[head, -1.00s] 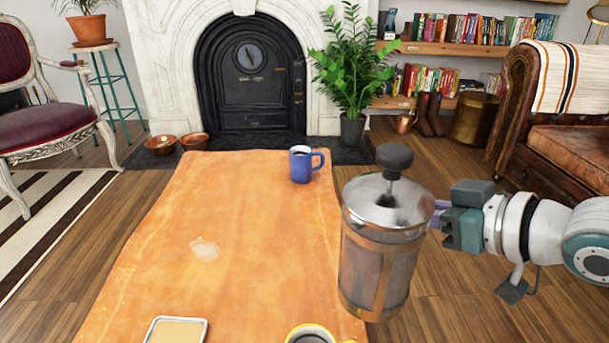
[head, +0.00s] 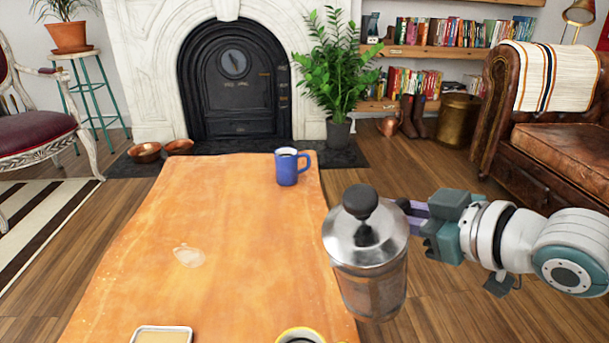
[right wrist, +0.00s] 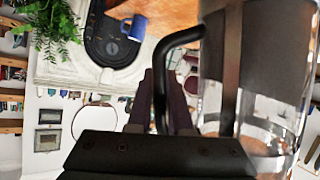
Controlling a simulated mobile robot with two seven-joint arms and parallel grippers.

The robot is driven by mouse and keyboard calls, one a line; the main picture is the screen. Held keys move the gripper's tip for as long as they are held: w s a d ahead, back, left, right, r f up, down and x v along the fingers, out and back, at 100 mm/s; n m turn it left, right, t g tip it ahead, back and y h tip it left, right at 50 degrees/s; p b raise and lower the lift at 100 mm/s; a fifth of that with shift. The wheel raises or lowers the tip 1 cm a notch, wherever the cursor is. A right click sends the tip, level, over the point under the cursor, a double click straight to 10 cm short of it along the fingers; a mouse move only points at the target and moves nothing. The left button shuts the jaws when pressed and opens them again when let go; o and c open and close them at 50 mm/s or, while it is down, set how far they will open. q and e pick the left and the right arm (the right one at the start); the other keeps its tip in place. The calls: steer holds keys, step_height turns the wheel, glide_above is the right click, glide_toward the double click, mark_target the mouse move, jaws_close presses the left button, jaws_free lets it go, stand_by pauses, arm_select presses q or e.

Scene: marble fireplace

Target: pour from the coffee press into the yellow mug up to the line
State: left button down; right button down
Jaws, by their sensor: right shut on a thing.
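The coffee press (head: 368,285), a glass cylinder with a metal lid and black plunger knob, is held above the table's right edge. It also shows at the right of the right wrist view (right wrist: 270,70). My right gripper (head: 412,208) is shut on its black handle (right wrist: 163,75). The press is right of and farther back than the yellow mug (head: 287,336), and apart from it. The mug is cut off by the bottom edge of the head view; its inside looks dark, and the line is not visible. My left gripper is not in view.
A blue mug (head: 288,168) stands at the table's far right corner. A small tray (head: 161,335) lies at the near left. A pale wet-looking patch (head: 188,256) marks the orange table (head: 230,220), whose middle is otherwise clear. A leather sofa (head: 560,150) stands at the right.

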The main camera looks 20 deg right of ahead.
steer(key=n+b, duration=0.1)
steer(key=a+n+t+h+b, duration=0.1)
steer(key=s+a+f+n+h+b, duration=0.1)
steer(key=n, duration=0.1)
steer(key=shift+a+f+t, duration=0.1)
steer(key=shift+a+t, duration=0.15)
steer(key=shift+t, duration=0.15)
steer(key=shift+a+n, duration=0.3)
steer(key=shift+s+a+r+h+p, duration=0.1)
steer(key=shift+a+r+h+p, duration=0.1)
steer(key=shift+r+h+p, duration=0.25)
steer(key=shift+n, duration=0.4)
